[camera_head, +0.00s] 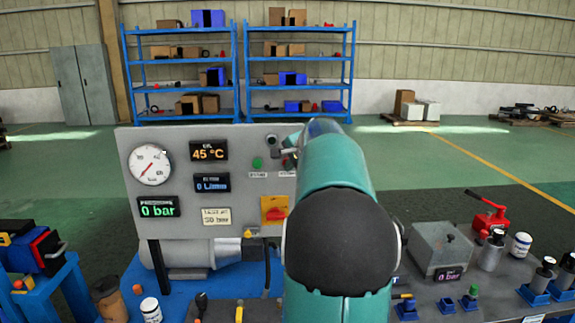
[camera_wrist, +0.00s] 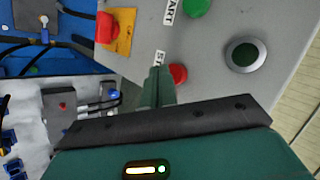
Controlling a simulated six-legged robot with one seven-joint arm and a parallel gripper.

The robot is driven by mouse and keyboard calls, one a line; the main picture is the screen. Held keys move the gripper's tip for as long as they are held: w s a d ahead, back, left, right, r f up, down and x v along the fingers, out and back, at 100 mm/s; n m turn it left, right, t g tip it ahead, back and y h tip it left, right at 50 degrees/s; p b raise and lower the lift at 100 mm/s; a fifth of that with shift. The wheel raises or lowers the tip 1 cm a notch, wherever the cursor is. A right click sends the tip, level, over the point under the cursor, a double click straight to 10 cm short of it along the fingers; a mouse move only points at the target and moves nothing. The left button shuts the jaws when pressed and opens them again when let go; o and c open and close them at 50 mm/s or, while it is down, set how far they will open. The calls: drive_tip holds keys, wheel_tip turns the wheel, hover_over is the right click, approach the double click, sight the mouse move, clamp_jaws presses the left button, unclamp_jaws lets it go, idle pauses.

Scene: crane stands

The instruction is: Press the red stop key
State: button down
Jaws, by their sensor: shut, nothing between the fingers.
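The red stop key (camera_wrist: 178,74) is a small round button on the grey panel (camera_head: 185,135). In the wrist view it shows just right of my gripper's fingertips (camera_wrist: 159,72), beside a partly covered label. My gripper is shut and empty, its fingers pointing at the panel. The fingertips partly overlap the key's left edge in the picture; I cannot tell whether they touch it. The green start key (camera_wrist: 197,7) is at the top of the wrist view and also shows in the head view (camera_head: 257,163).
A gauge (camera_head: 150,164) and lit displays are at the left. A bench with bottles and a red tool (camera_head: 490,218) stands right.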

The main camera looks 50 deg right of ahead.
drive_tip(key=shift+s+a, duration=0.15)
drive_tip(key=shift+a, duration=0.05)
drive_tip(key=shift+s+a, duration=1.65)
drive_tip(key=shift+a, duration=0.25)
